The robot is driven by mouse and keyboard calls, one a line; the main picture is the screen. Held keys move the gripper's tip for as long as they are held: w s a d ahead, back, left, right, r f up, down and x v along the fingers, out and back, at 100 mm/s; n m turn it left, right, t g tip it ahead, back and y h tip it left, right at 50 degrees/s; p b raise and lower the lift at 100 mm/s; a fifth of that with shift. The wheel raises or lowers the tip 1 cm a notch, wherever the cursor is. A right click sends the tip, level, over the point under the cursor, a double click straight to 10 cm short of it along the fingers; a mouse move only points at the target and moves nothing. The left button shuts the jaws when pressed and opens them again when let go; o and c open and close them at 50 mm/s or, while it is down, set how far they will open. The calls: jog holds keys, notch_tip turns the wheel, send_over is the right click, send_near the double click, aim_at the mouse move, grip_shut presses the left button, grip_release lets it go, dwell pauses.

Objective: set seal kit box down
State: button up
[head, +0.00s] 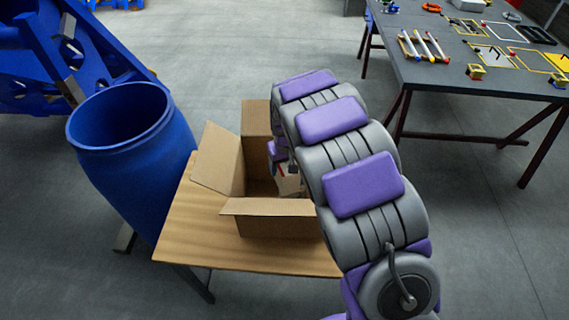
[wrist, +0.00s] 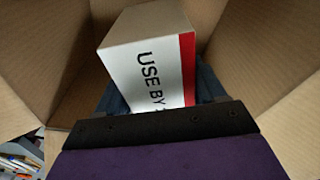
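The seal kit box (wrist: 155,70) is a small carton with a tan top, a white face printed "USE BY" and a red stripe. In the wrist view it sits between the dark fingers of my gripper (wrist: 160,92), which appear shut on its sides. Brown cardboard walls surround both. In the head view my gripper (head: 279,158) is down inside an open cardboard carton (head: 270,207), and part of the seal kit box (head: 289,183) shows there. My arm hides much of it. Whether the seal kit box touches the carton's floor cannot be told.
The carton stands on a small wooden table (head: 205,236), its flaps folded outward. A blue barrel (head: 135,165) stands close on the left. A dark workbench (head: 440,62) with tools and parts is at the back right. Blue machinery (head: 60,50) fills the back left. Grey floor is clear between.

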jog(key=o, duration=0.4)
jog(key=shift+r, duration=0.15)
notch_tip(320, 180, up, 12)
jog(key=s+p, duration=0.1)
jog(key=p, duration=0.1)
jog(key=s+d+r+m, duration=0.2)
jog(key=s+d+r, duration=0.3)
jog(key=s+d, duration=0.35)
jog(key=s+d+m+g, duration=0.1)
jog(key=s+d, duration=0.1)
jog(key=s, duration=0.8)
jog(key=s+d+m+g, duration=0.1)
jog(key=s+d, duration=0.2)
jog(key=s, duration=0.7)
jog(key=s+d+g, duration=0.1)
jog(key=s+d, duration=0.2)
jog(key=s, duration=0.8)
jog(key=shift+r+m+h, duration=0.1)
jog(key=shift+m+h, duration=0.2)
jog(key=shift+m, duration=0.1)
